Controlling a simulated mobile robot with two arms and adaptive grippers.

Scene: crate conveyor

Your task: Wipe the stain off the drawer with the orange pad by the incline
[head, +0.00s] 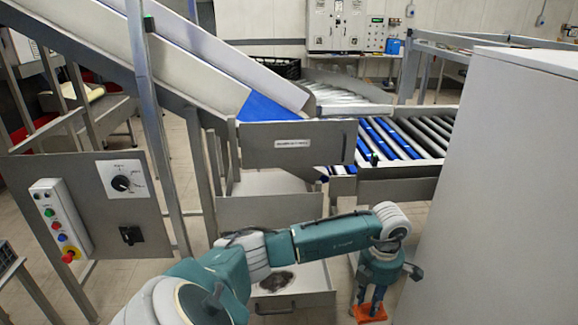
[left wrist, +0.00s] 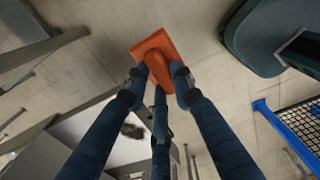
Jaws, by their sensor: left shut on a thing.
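The orange pad (head: 370,313) is low in the head view, right of the open drawer (head: 318,282). My left gripper (head: 372,302) points down and is shut on the pad. In the left wrist view my left gripper's three dark fingers (left wrist: 160,82) close around the raised grip of the orange pad (left wrist: 154,42). A dark stain (head: 277,282) lies on the pale inside of the drawer, partly hidden by my left arm. The stain also shows in the left wrist view (left wrist: 132,131), apart from the pad. My right gripper is not in view.
The incline (head: 215,65) with its blue belt stands above the drawer. A roller conveyor (head: 425,135) runs behind. A control panel (head: 60,220) stands at left, and a tall pale cabinet (head: 500,190) fills the right. Bare floor shows around the pad.

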